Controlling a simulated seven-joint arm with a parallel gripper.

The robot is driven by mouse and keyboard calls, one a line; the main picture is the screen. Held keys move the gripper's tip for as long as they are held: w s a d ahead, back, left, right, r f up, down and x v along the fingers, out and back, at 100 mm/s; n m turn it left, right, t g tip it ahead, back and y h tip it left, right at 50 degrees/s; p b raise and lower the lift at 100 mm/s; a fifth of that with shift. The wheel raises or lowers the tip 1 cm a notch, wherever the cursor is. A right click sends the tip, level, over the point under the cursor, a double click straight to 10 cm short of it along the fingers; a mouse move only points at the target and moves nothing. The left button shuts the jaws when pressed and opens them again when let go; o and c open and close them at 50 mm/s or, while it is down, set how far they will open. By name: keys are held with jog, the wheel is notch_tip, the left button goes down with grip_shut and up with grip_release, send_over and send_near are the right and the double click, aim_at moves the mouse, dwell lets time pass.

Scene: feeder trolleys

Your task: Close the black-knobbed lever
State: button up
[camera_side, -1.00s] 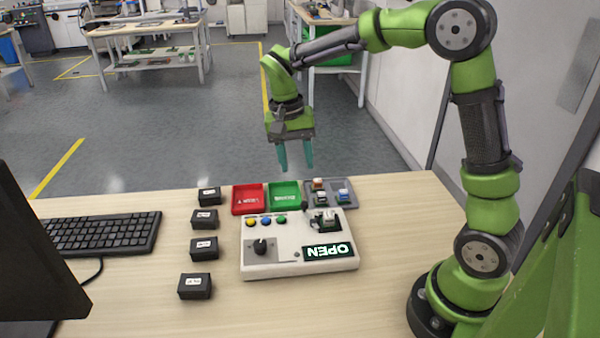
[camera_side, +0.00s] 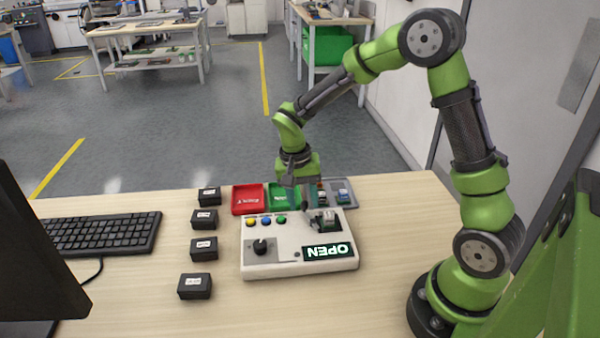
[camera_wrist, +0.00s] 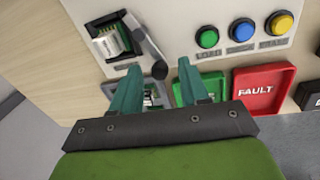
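A small green-and-white part sits in the clamp. In the side view my gripper (camera_side: 305,194) is low over the back edge of the white control box (camera_side: 285,222), partly hiding the lever. The box's display (camera_side: 328,252) reads OPEN.
A red tray (camera_side: 248,211), a green tray and a grey tray (camera_side: 351,203) with small parts stand behind the box. Blue, green and yellow buttons (camera_wrist: 208,39) and a black dial (camera_side: 261,246) are on the box. Several black blocks (camera_side: 195,286) stand to its left.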

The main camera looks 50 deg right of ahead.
aim_at(295, 226)
grip_shut()
jog(key=shift+a+n, duration=0.1)
jog(key=shift+n, duration=0.2)
jog(key=n, duration=0.1)
jog(key=a+n, duration=0.1)
jog(key=shift+w+n, duration=0.15)
jog(key=shift+n, duration=0.25)
jog(key=n, duration=0.1)
jog(key=a+n, duration=0.1)
jog(key=n, duration=0.1)
jog(key=shift+a+n+t+h, duration=0.25)
jog(key=shift+n+t+h, duration=0.05)
jog(key=shift+t, duration=0.1)
jog(key=n, duration=0.1)
jog(key=a+n, duration=0.1)
jog(key=n, duration=0.1)
jog(key=shift+s+a, duration=0.1)
jog(key=shift+s, duration=0.2)
jog(key=shift+s+a+n+t, duration=0.25)
jog(key=shift+n, duration=0.75)
jog(key=shift+s+a+n+t, duration=0.2)
jog(key=shift+a+n+t, duration=0.05)
jog(key=shift+n, duration=0.75)
jog(key=shift+o, duration=0.5)
grip_release()
